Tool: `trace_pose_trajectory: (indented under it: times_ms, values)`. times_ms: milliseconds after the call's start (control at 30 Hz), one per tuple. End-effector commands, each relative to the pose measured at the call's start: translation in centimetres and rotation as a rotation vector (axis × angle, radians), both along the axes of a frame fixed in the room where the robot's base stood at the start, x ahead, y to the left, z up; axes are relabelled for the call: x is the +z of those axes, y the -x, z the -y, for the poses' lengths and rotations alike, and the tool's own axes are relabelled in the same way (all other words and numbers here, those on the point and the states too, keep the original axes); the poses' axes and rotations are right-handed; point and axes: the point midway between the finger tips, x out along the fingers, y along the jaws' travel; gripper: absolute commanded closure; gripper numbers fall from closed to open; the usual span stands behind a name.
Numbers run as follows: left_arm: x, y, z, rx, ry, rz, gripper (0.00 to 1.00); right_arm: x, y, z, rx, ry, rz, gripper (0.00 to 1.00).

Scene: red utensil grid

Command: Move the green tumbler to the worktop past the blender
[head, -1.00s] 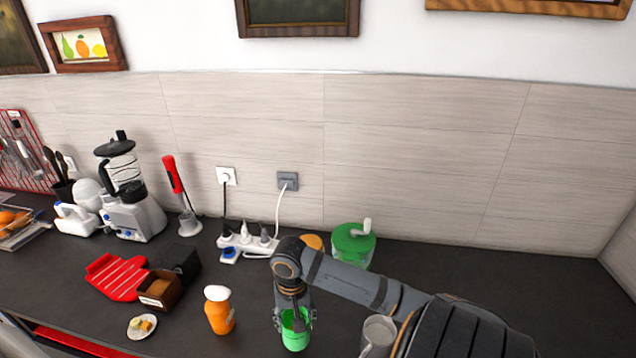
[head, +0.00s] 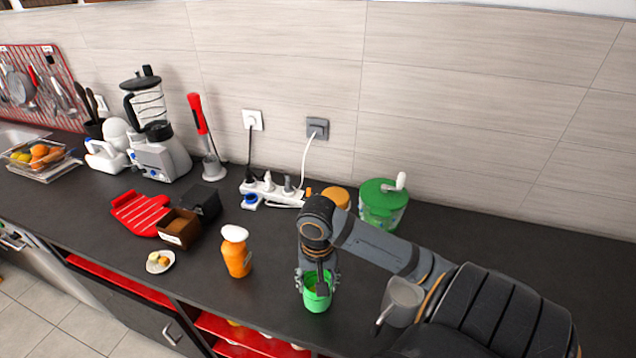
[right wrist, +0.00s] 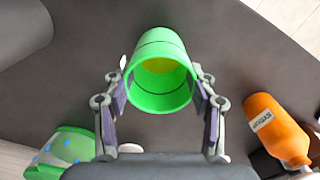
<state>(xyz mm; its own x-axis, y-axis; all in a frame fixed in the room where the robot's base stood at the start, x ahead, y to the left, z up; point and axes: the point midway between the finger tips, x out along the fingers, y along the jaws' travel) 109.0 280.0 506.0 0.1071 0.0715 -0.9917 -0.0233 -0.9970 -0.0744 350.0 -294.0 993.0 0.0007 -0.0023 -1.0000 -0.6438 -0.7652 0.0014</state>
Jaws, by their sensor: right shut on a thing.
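The green tumbler (head: 317,298) stands upright on or just above the dark worktop, in the lower middle of the head view. My right gripper (head: 317,284) comes down on it from above and is shut on it. In the right wrist view the tumbler (right wrist: 160,88) sits between the two fingers, its open mouth facing the camera and something yellow at its bottom. The blender (head: 150,125) stands at the back left of the worktop, well to the left of the tumbler. My left gripper is not in view.
Left of the tumbler stands an orange bottle (head: 236,256). A power strip (head: 272,193) and a green-lidded container (head: 383,205) are behind. A fruit basket (head: 40,155) is far left.

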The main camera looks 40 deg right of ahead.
Motion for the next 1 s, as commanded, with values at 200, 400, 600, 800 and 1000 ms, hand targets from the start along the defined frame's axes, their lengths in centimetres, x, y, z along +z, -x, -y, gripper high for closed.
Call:
trace_pose_trajectory:
  times_ms: [200, 400, 600, 800, 1000]
  values:
    - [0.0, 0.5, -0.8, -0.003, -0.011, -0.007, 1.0, -0.3, 0.0, 0.0, 0.0, 0.0, 0.0, 0.34]
    - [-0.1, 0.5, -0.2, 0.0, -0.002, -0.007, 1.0, -0.3, 0.0, 0.0, 0.0, 0.0, 0.0, 0.2]
    - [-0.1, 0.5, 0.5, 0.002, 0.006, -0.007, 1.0, -0.2, 0.0, 0.0, 0.0, 0.001, 0.001, 0.2]
    - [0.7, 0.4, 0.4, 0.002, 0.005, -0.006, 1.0, 2.4, -0.2, 0.1, 0.004, 0.005, 0.005, 0.2]
    - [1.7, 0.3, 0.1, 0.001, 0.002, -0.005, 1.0, 7.5, -0.1, 0.2, 0.002, 0.007, 0.006, 0.2]
